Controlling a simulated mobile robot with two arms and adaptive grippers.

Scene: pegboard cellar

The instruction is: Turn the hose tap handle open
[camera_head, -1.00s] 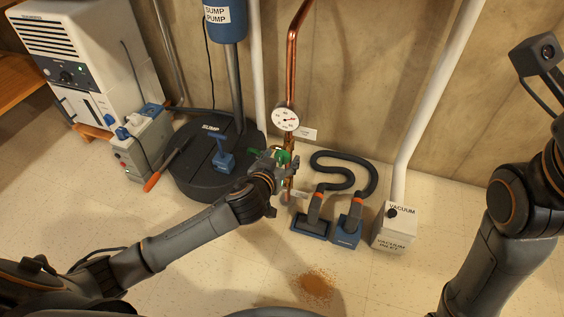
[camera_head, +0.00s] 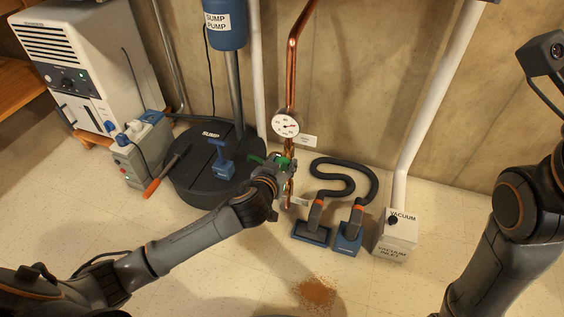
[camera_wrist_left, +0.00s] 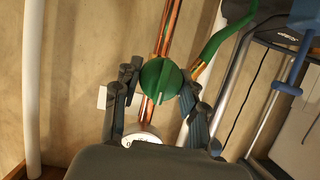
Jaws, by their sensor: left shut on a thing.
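The hose tap handle (camera_wrist_left: 160,78) is a round green knob with a pale line on its face, in front of a copper pipe (camera_wrist_left: 170,28). In the left wrist view it sits between the two fingers of my left gripper (camera_wrist_left: 160,76), which is shut on it. In the head view my left gripper (camera_head: 280,164) is at the lower copper pipe and hides most of the handle. A green hose (camera_wrist_left: 215,42) with a brass end comes off beside the handle. My right arm shows at the right edge of the head view; its gripper is out of view.
A round gauge (camera_head: 285,125) sits on the pipe above the tap. The black sump lid (camera_head: 205,185) with a blue-handled part is to the left. Vacuum heads (camera_head: 311,229) and a vacuum inlet box (camera_head: 396,232) stand to the right. Brown dirt (camera_head: 315,291) lies on open floor.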

